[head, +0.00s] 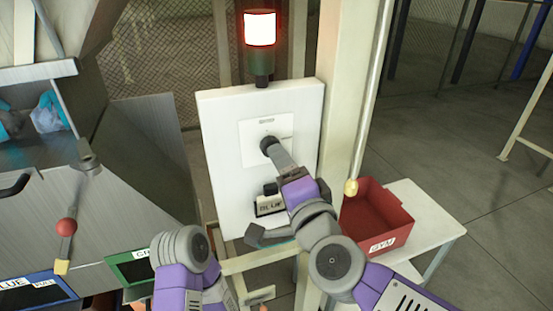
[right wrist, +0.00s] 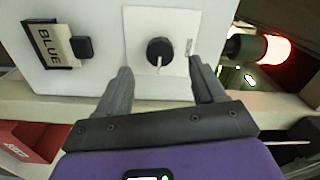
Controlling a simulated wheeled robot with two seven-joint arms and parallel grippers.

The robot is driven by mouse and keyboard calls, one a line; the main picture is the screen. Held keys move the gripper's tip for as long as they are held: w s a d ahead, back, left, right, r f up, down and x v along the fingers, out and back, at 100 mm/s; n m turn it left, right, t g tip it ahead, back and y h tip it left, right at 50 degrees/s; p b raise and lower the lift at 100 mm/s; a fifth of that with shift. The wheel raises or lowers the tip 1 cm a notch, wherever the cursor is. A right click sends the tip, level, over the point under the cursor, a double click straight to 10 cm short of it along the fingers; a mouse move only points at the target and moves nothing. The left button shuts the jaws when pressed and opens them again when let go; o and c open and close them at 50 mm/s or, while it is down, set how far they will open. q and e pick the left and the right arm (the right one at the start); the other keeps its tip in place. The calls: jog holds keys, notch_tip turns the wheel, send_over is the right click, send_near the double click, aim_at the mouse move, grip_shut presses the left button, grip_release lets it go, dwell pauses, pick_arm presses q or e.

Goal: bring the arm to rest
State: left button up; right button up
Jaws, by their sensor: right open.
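My right gripper (head: 281,158) is in front of the white panel box, its fingers pointing at the dark round knob (head: 269,144) on a pale plate. In the right wrist view the two fingers (right wrist: 163,82) are spread apart with nothing between them. The knob (right wrist: 160,51) shows just beyond them, apart from the fingertips as far as I can tell, with a pale mark pointing down. My left arm comes in at the bottom centre of the head view; its gripper does not show.
A red lamp (head: 260,28) is lit above the white panel box (head: 222,150). A BLUE sign (head: 270,206) sits low on the panel. A red GYM bin (head: 375,212) stands on a white table (head: 437,220) at right.

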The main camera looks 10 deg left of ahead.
jog(key=shift+s+d, duration=0.3)
jog(key=shift+s, duration=0.15)
jog(key=shift+f, duration=0.1)
jog(key=w+d+f+n+g+h, duration=0.1)
jog(key=w+d+f+g+h, duration=0.15)
jog(key=f, duration=0.95)
jog(key=w+d+f+n+g+h, duration=0.1)
jog(key=w+d+f, duration=0.25)
jog(key=f, duration=0.85)
jog(key=w+d+f+n+g+h, duration=0.1)
jog(key=w+d+f+g+h, duration=0.15)
jog(key=f, duration=0.85)
jog(key=s+d+f+g, duration=0.1)
jog(key=s+d+f, duration=0.15)
jog(key=f, duration=0.35)
jog(key=s+d+f+g, duration=0.1)
jog(key=s+d+f, duration=0.15)
jog(key=f, duration=0.25)
jog(key=s+d+f+n+g, duration=0.1)
jog(key=s+d+f+g, duration=0.1)
jog(key=s+f, duration=0.6)
jog(key=s+d+f+n+g, duration=0.1)
jog(key=s+d+f+g, duration=0.2)
jog(key=s+f, duration=0.5)
jog(key=shift+s+d+n+g, duration=0.4)
jog(key=shift+s+g, duration=0.4)
jog(key=shift+s, duration=0.2)
